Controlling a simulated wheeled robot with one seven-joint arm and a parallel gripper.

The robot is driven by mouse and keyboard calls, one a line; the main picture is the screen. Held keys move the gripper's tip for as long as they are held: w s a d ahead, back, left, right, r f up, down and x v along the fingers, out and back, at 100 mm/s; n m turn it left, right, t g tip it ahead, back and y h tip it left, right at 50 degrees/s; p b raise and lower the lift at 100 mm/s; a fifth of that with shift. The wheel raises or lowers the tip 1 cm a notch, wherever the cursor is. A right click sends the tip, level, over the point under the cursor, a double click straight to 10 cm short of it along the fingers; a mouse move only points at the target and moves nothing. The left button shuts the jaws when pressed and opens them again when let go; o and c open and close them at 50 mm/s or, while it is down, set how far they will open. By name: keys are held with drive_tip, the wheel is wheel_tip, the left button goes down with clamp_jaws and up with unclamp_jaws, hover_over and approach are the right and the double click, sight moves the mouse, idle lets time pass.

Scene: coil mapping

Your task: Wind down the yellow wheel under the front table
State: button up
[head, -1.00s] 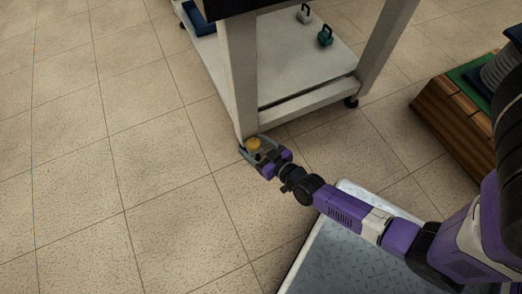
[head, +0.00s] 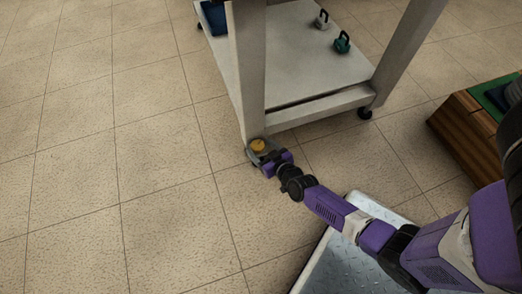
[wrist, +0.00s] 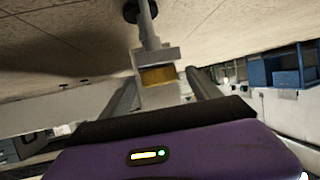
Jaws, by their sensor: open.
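The yellow wheel (head: 258,145) sits at the foot of the near leg of the white table (head: 250,75). In the wrist view the yellow wheel (wrist: 158,75) is straight ahead, between my two fingers, on a grey stem that ends in a dark foot. My gripper (head: 262,154) is low at the table leg, its fingers spread on either side of the wheel. In the wrist view my gripper (wrist: 160,95) shows a gap between each finger and the wheel. Whether a fingertip touches the wheel cannot be told.
The lower shelf (head: 300,65) holds a teal weight (head: 342,42), a grey weight (head: 322,20) and a blue bin (head: 213,17). Another table leg stands on a black foot (head: 365,112). A wooden block with a green top (head: 475,125) is at the right. The tiled floor at left is clear.

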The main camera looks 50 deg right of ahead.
drive_tip(key=shift+w, duration=0.15)
drive_tip(key=c, duration=1.4)
drive_tip(key=shift+o, duration=0.2)
drive_tip(key=shift+p, duration=0.5)
drive_tip(key=p, duration=0.1)
drive_tip(key=m+h+p, duration=0.1)
drive_tip(key=p, duration=0.1)
drive_tip(key=shift+r+g, duration=0.3)
drive_tip(key=m+h+p, duration=0.1)
drive_tip(key=m+g+h+p, duration=0.1)
drive_tip(key=p, duration=0.1)
drive_tip(key=shift+w+a, duration=0.15)
drive_tip(key=shift+a, duration=0.1)
drive_tip(key=m+g+h+p, duration=0.1)
drive_tip(key=m+g+h, duration=0.1)
drive_tip(key=shift+w+a+f+m+p, duration=0.2)
drive_tip(key=shift+f+m+p, duration=0.1)
drive_tip(key=shift+p, duration=0.1)
drive_tip(key=shift+f+m+g+h+b, duration=0.1)
drive_tip(key=shift+m+g+h+b, duration=0.3)
drive_tip(key=shift+m+g+h, duration=0.55)
drive_tip(key=shift+m+g, duration=0.25)
drive_tip(key=shift+g, duration=0.1)
